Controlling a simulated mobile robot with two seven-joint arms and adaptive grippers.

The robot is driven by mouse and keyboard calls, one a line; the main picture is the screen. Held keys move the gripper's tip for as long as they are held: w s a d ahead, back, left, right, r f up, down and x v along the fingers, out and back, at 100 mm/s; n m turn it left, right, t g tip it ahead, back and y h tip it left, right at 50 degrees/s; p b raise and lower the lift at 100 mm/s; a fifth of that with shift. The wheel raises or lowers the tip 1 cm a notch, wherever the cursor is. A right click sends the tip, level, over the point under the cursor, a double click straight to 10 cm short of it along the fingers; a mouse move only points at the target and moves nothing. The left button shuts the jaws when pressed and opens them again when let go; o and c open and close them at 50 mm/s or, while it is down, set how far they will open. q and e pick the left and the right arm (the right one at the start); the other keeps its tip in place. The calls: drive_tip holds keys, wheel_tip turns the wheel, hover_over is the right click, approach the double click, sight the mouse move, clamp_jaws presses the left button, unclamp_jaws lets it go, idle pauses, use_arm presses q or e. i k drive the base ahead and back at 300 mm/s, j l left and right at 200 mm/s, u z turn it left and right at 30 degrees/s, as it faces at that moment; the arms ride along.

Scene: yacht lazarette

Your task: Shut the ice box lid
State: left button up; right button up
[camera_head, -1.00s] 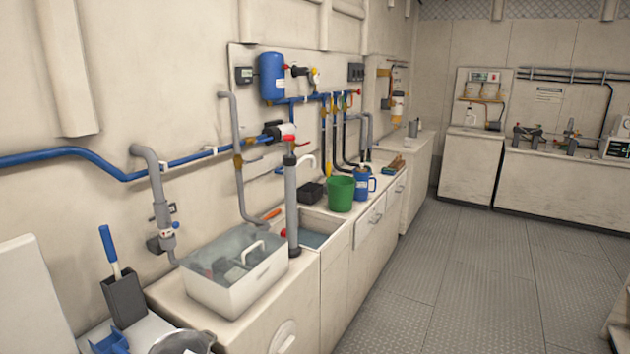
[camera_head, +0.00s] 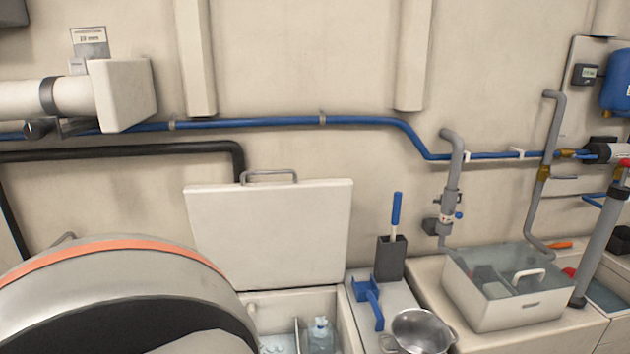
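The ice box lid (camera_head: 270,235) is a pale panel with a grey bar handle (camera_head: 269,175) along its top edge. It stands raised, leaning back near the wall. The ice box (camera_head: 346,322) is open below it, and a clear bottle (camera_head: 320,335) and a divider show inside. A large rounded part of my own arm covers the lower left of the view and hides the box's left side. Neither of my grippers is in view.
Right of the box is a counter with a blue scoop or bracket (camera_head: 369,300), a dark holder with a blue-handled tool (camera_head: 391,257) and a steel pot (camera_head: 420,332). Pipes run along the wall.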

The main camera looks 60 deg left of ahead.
sight(281, 234)
drive_tip(key=u, duration=2.05)
drive_tip(key=k+j+u, duration=0.15)
drive_tip(key=j, duration=0.25)
